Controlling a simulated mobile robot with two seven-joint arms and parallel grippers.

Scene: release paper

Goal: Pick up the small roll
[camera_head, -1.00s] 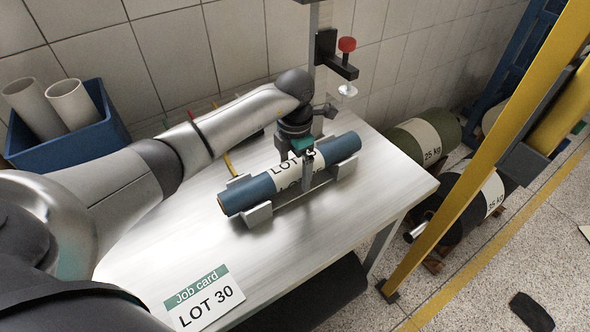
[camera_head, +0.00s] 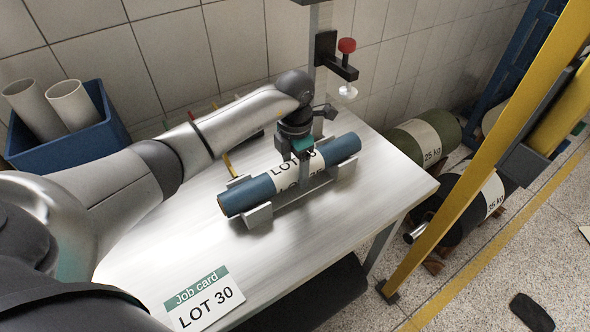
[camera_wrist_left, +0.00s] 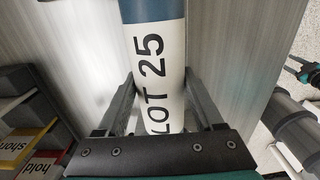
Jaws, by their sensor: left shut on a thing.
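The small roll (camera_head: 247,193) is blue with a white label band around its middle. It lies across a metal cradle (camera_head: 259,216) on the light worktable. My left gripper (camera_head: 300,156) reaches down over the label from above and is shut on the roll. In the left wrist view, its two dark fingers (camera_wrist_left: 160,92) sit on either side of the roll (camera_wrist_left: 150,12), where the label reads LOT 25. The gripper hides part of the label in the head view. The roll still appears to rest in the cradle.
A job card (camera_head: 207,302) reading LOT 30 lies at the table's front. A blue bin (camera_head: 75,150) with white tubes stands at the left. A post carries a red-knobbed clamp (camera_head: 346,46) behind the roll.

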